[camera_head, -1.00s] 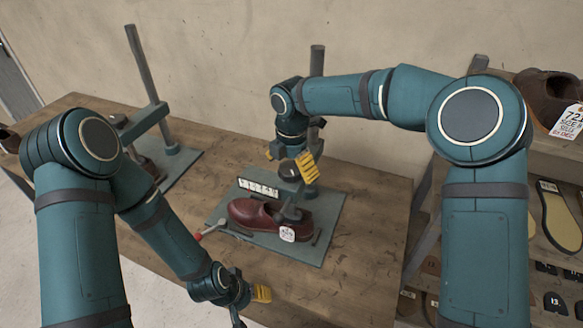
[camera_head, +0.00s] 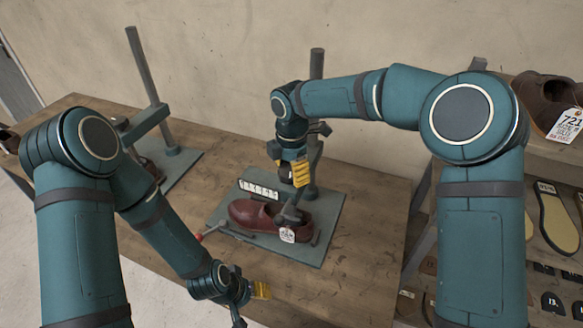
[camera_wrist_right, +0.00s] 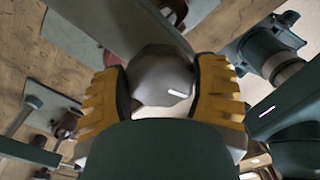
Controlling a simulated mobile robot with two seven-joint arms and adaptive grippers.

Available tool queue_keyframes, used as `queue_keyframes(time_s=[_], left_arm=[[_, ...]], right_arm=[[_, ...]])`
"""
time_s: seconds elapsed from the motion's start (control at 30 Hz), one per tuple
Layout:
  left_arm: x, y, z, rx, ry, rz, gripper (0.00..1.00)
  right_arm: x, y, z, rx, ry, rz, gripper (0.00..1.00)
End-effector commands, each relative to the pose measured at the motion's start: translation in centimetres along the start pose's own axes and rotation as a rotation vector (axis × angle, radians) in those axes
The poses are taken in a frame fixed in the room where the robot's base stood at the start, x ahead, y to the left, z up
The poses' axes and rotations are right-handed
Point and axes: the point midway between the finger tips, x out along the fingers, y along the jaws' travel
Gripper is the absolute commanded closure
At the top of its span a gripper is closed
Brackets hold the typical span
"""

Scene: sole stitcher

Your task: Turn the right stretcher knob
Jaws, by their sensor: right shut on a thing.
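The right stretcher stands on a grey-green base plate (camera_head: 308,251) and has an upright grey post (camera_head: 316,66). A dark red shoe (camera_head: 250,215) with a white tag sits on the plate below the arm of the stretcher. My right gripper (camera_head: 296,176) is above the shoe, beside the post, pointing down. In the right wrist view, its yellow fingers are shut on a rounded grey knob (camera_wrist_right: 162,76), one on each side. In the head view the knob is mostly hidden by the gripper. My left gripper (camera_head: 260,291) is low near the table's front edge, and its jaw opening cannot be made out.
A second stretcher (camera_head: 150,75) stands at the left of the wooden table (camera_head: 345,290), partly behind my left arm. A red-handled tool (camera_head: 212,231) lies by the plate. A shelf with a brown shoe (camera_head: 545,100) and soles (camera_head: 556,218) stands at the right.

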Motion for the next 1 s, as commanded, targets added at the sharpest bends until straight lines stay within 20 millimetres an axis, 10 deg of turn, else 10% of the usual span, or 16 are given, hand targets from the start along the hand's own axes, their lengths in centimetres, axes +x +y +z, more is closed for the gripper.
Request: queue_keyframes(time_s=[1.0], left_arm=[[-1.5,0.5,-0.6,-0.003,0.011,0.000,0.39]], right_arm=[[-0.3,-0.1,-0.1,0.964,0.001,0.007,0.72]])
